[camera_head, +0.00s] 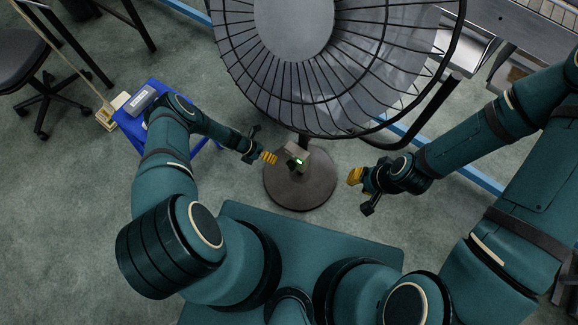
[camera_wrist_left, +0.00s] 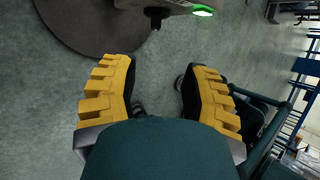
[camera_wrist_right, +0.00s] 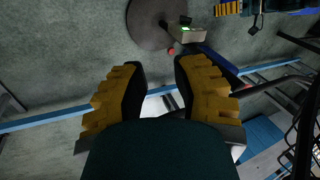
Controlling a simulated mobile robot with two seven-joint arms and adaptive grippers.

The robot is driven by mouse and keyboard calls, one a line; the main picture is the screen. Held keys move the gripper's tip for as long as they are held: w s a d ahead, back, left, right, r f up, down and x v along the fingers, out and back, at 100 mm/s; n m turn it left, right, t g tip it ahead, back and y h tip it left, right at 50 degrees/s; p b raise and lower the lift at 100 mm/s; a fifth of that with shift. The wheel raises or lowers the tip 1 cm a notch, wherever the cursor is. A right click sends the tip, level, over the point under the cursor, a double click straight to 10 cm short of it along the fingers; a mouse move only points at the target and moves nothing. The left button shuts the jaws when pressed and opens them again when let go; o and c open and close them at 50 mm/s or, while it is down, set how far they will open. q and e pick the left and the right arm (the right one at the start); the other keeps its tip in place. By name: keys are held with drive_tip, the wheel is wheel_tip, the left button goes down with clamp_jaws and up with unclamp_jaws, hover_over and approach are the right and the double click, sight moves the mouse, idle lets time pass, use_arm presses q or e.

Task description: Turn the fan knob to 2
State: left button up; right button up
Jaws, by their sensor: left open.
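The fan's control box (camera_head: 297,155), with a lit green display, sits on the post above the round base in the head view. In the left wrist view the box (camera_wrist_left: 180,5) is cut by the top edge, and a dark knob (camera_wrist_left: 157,17) sticks out of it. My left gripper (camera_head: 262,147) is open and empty, just left of the box and apart from it. My right gripper (camera_head: 360,192) is open and empty, to the right of the base. The right wrist view shows the box (camera_wrist_right: 188,33) with a red part (camera_wrist_right: 172,50). The knob's setting cannot be read.
The large fan cage (camera_head: 300,60) overhangs the box from behind. The round fan base (camera_head: 300,188) stands on the carpet. A blue stool (camera_head: 150,115) with a grey case (camera_head: 140,100) is at the left, near an office chair (camera_head: 30,65).

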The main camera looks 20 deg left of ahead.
sight(289, 168)
use_arm(q)
drive_tip(key=shift+n, duration=0.4)
drive_tip(key=b+x, duration=0.1)
drive_tip(key=x, duration=0.3)
drive_tip(key=b+x, duration=0.2)
drive_tip(key=x, duration=0.3)
drive_tip(key=b+x, duration=0.1)
drive_tip(key=x, duration=0.4)
drive_tip(key=shift+w+a+f+b, duration=0.15)
drive_tip(key=shift+w+a+b, duration=0.1)
drive_tip(key=shift+a+b, duration=0.1)
drive_tip(key=c, duration=0.7)
clamp_jaws()
drive_tip(key=shift+w, duration=0.1)
